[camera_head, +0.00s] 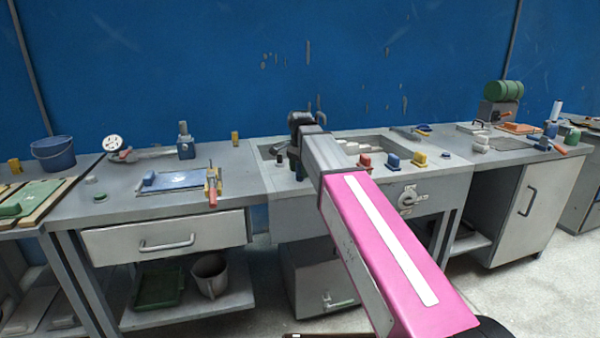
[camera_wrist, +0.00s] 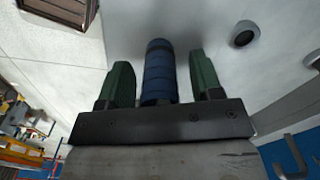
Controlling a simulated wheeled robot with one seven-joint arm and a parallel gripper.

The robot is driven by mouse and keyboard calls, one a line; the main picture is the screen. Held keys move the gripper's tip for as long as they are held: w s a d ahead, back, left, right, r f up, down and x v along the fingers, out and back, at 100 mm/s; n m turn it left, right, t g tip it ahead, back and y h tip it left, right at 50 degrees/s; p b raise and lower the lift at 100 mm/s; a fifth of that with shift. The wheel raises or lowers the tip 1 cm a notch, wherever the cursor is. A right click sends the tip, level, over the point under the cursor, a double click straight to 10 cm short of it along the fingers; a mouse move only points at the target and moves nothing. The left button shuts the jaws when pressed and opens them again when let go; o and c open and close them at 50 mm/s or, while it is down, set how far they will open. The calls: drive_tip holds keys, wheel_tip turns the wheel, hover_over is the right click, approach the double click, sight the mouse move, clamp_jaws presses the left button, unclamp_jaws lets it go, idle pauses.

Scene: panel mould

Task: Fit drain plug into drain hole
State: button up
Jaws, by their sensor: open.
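A blue ribbed cylinder, which looks like the drain plug (camera_wrist: 160,75), stands between the two green fingers of my gripper (camera_wrist: 160,60) in the wrist view. The fingers are open, with a narrow gap on each side of it. Its far end meets or nears a pale surface; I cannot tell which. A dark round opening with a pale rim, possibly the drain hole (camera_wrist: 243,35), lies to the right of the fingers. In the head view my arm reaches over the recessed basin (camera_head: 262,160) of the middle bench, and the fingers are not clear there.
Red (camera_head: 365,160), blue (camera_head: 393,160) and yellow (camera_head: 420,158) blocks stand along the basin's front edge. White round pieces (camera_head: 350,147) sit behind them. A blue plate (camera_head: 172,181) and a red-handled clamp (camera_head: 212,192) lie on the left bench. A brown box-like thing (camera_wrist: 62,8) shows in the wrist view.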

drive_tip(key=c, duration=1)
drive_tip(key=shift+r, duration=0.1)
